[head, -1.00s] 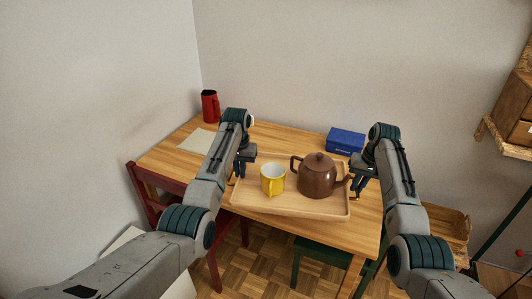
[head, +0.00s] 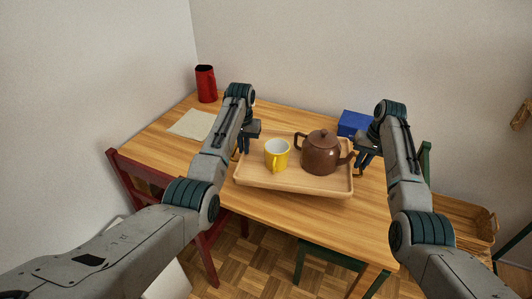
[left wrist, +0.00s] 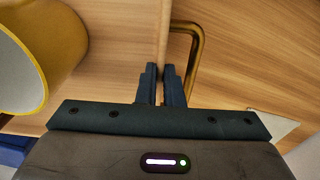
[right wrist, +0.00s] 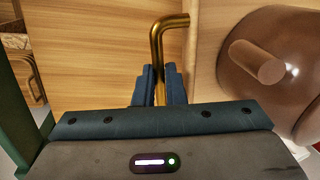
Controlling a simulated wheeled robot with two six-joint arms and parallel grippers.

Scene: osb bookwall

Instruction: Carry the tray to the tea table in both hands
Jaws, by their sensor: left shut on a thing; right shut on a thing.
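The light wooden tray (head: 300,187) is level over the wooden table (head: 330,222); I cannot tell whether it touches the top. A yellow cup (head: 276,157) and a brown teapot (head: 320,155) stand upright on it. My right gripper (head: 361,166) is shut on the right-end handle, seen as a brass bar (right wrist: 158,42) in the right wrist view. The teapot's spout points toward the right gripper.
A red jug (head: 206,84) and a pale sheet (head: 193,124) are at the table's back left. A blue box (head: 354,122) is behind my right gripper. A red chair (head: 160,178) is at left, a green stool (head: 325,254) in front, a basket (head: 462,222) at right.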

